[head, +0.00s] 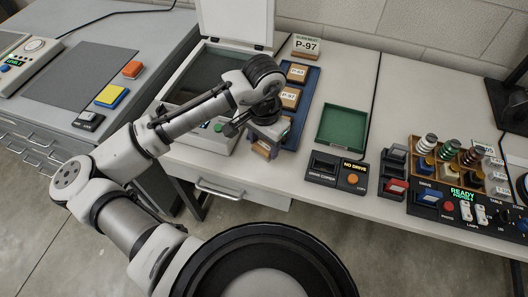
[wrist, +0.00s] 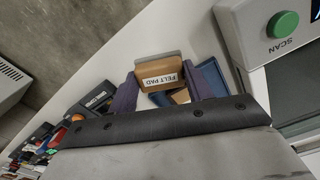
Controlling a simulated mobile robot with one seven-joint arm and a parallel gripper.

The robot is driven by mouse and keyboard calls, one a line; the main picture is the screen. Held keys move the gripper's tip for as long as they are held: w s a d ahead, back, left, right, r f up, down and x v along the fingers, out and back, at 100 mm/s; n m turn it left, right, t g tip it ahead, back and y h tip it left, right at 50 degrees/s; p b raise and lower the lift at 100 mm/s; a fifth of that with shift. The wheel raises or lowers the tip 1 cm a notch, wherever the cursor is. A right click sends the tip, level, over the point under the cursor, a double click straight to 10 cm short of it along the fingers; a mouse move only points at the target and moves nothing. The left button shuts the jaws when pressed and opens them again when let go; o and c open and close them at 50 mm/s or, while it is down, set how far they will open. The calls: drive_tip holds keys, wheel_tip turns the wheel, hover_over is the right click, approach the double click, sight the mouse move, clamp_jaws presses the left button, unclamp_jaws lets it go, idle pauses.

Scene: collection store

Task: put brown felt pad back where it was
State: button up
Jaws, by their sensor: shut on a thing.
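The brown felt pad (wrist: 160,70), a block with a white label reading FELT PAD, sits between the two dark fingers of my gripper (wrist: 158,82) in the wrist view. In the head view my gripper (head: 265,146) hangs over the front end of a long blue tray (head: 306,106), and a bit of the brown pad (head: 261,152) shows below it. Tan blocks labelled P-97 (head: 291,97) stand in the tray further back. My wrist hides the tray's front end, so I cannot tell whether the pad touches anything below.
A scanner (head: 205,75) with a raised lid stands left of the tray; its green SCAN button (wrist: 283,24) shows in the wrist view. A green tray (head: 342,128) and a drive copier (head: 337,172) stand to the right. A P-97 sign (head: 306,46) stands behind.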

sight(264, 163)
drive_tip(key=shift+f, duration=2.4)
drive_tip(key=shift+f, duration=0.1)
drive_tip(key=shift+f, duration=0.15)
drive_tip(key=o, duration=1)
wheel_tip(264, 163, up, 13)
drive_tip(key=shift+f+b, duration=0.2)
drive_tip(key=shift+b, duration=0.2)
